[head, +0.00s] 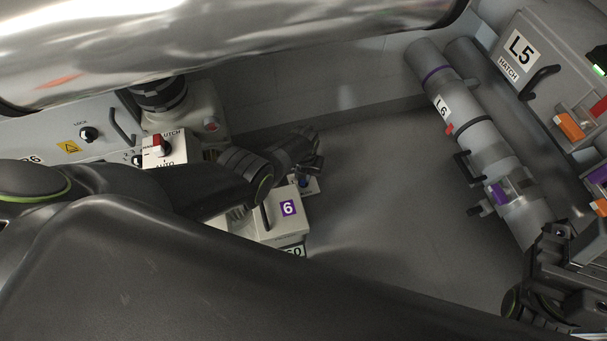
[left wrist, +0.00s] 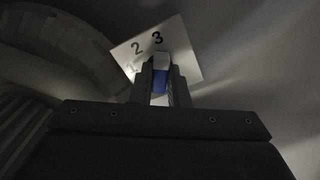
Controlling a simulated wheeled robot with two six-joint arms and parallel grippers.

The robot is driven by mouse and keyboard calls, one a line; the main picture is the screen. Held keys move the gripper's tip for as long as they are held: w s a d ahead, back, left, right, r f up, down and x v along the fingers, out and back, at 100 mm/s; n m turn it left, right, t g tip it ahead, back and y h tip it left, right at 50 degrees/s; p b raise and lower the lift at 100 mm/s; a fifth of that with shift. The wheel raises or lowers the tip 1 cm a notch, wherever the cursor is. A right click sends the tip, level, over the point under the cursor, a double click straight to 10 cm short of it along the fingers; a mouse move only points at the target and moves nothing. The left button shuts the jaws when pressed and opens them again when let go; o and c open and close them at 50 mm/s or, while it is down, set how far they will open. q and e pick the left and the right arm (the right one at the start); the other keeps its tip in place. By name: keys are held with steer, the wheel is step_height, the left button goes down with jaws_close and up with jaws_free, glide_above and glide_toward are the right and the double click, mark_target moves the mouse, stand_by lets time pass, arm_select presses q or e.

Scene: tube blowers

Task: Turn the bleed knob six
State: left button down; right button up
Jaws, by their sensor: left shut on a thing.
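The bleed knob is a blue and white knob (left wrist: 160,80) on a small white plate (left wrist: 188,55) marked 1, 2 and 3. In the left wrist view its white part lies just below the 3. In the head view the knob (head: 303,183) is a small blue spot beside the white box labelled 6 (head: 288,208), mostly hidden by my gripper. My left gripper (head: 312,172) is shut on the knob, with a finger on each side. My right gripper (head: 552,250) is at the lower right, far from the knob; its fingers are not clear.
A large shiny metal duct (head: 230,45) crosses the top left. A panel with a red-and-white switch (head: 158,145) and black knobs is at the left. A grey tube labelled L6 (head: 480,130) and the L5 hatch box (head: 530,60) stand at the right. The floor between is clear.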

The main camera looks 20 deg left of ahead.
arm_select(q)
steer(key=shift+m, duration=0.5)
steer(key=c, duration=1.4)
jaws_free()
